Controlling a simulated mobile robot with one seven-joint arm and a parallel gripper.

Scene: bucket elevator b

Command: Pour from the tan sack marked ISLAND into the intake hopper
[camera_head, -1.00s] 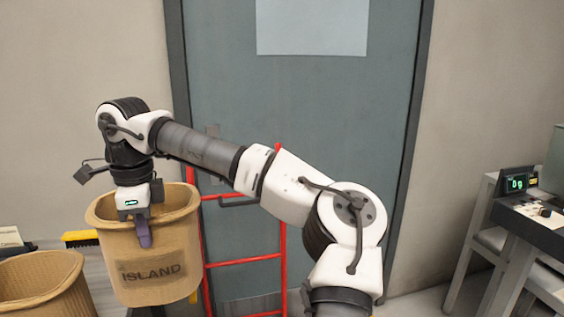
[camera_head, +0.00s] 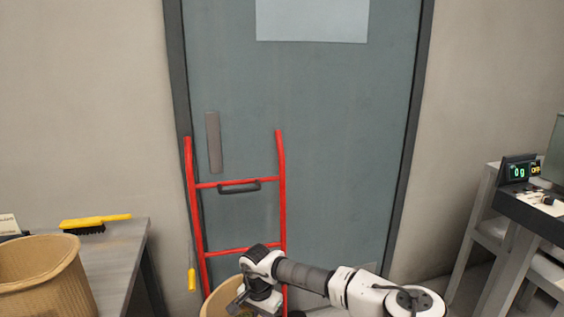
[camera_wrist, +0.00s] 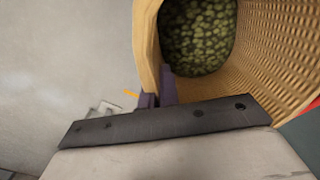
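The tan sack marked ISLAND (camera_head: 214,303) shows only as part of its rim at the bottom edge of the head view; its lettering is out of frame. In the wrist view the sack (camera_wrist: 280,60) is open-mouthed, with a woven inner wall and green beans (camera_wrist: 199,36) inside. My gripper (camera_wrist: 158,90) has its purple fingers shut on the sack's rim wall. In the head view my wrist is over the sack's mouth and the fingertips are hidden. The intake hopper is in neither view.
A second tan sack (camera_head: 45,275) stands on a grey table (camera_head: 128,262) at left, with a yellow brush (camera_head: 95,222) behind it. A red hand truck (camera_head: 282,190) stands before the grey door (camera_head: 330,130). A desk with a scale display (camera_head: 518,171) is at right.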

